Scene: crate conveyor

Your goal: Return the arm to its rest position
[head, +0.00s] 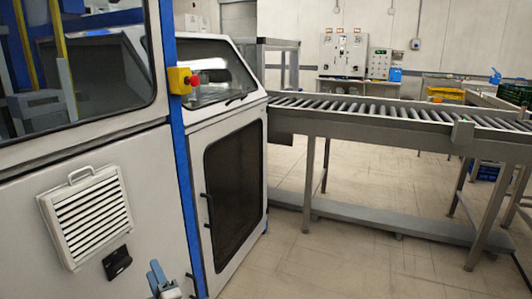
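My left gripper (162,282) shows only in part at the bottom edge of the head view, left of centre. It appears as small blue-grey pieces in front of the lower part of a white machine cabinet (155,190). Most of it is cut off by the frame, so I cannot tell whether it is open or shut. I see nothing held in it. My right gripper is not in view.
A roller conveyor (400,112) runs from the cabinet to the right on grey legs. A yellow box with a red button (185,80) is on the cabinet's blue post. Yellow and green crates (446,93) stand at the back right. The tiled floor (340,265) in front is clear.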

